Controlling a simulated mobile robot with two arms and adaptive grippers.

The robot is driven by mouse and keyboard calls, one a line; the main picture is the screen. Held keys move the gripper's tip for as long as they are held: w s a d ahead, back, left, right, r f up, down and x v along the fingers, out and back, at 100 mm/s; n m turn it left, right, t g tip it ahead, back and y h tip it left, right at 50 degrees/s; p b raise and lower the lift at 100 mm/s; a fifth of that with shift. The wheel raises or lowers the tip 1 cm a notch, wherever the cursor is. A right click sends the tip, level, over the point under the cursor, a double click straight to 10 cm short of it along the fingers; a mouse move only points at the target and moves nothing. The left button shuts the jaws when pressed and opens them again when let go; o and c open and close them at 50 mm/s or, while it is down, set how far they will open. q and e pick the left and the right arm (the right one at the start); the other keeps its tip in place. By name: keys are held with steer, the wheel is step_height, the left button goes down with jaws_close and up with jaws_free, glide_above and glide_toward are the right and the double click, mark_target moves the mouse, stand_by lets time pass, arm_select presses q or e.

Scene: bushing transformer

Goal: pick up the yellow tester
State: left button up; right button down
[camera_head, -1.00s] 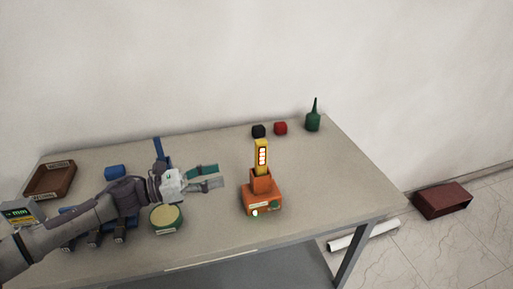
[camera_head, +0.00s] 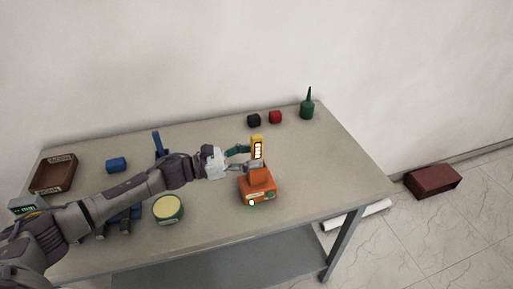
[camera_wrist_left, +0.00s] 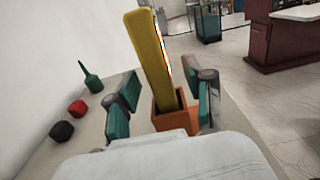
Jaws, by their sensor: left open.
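The yellow tester (camera_head: 257,148) stands upright in an orange holder (camera_head: 257,188) on the table. My left gripper (camera_head: 243,158) is at the tester, with its arm coming in from the left. In the left wrist view the tester (camera_wrist_left: 150,58) rises, slightly tilted in the picture, out of the orange holder (camera_wrist_left: 176,118). The open green-padded fingers (camera_wrist_left: 162,105) are on either side of it, with gaps visible between pads and tester. My right gripper is not in view.
Black (camera_head: 254,121) and red (camera_head: 275,117) blocks and a green bottle (camera_head: 307,107) stand behind the holder. A green-yellow round tin (camera_head: 168,209), a blue block (camera_head: 116,165) and a brown tray (camera_head: 54,174) are to the left. The table (camera_head: 330,170) is clear right of the holder.

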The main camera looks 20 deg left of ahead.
arm_select(q)
steer(key=shift+w+d+r, duration=0.1)
steer(key=shift+w+d, duration=0.3)
steer(key=shift+d, duration=0.15)
steer(key=shift+w+d+f, duration=0.15)
steer(key=shift+d+f, duration=0.05)
steer(key=shift+a, duration=0.1)
steer(key=shift+c, duration=0.3)
steer(key=shift+c, duration=1.4)
jaws_close()
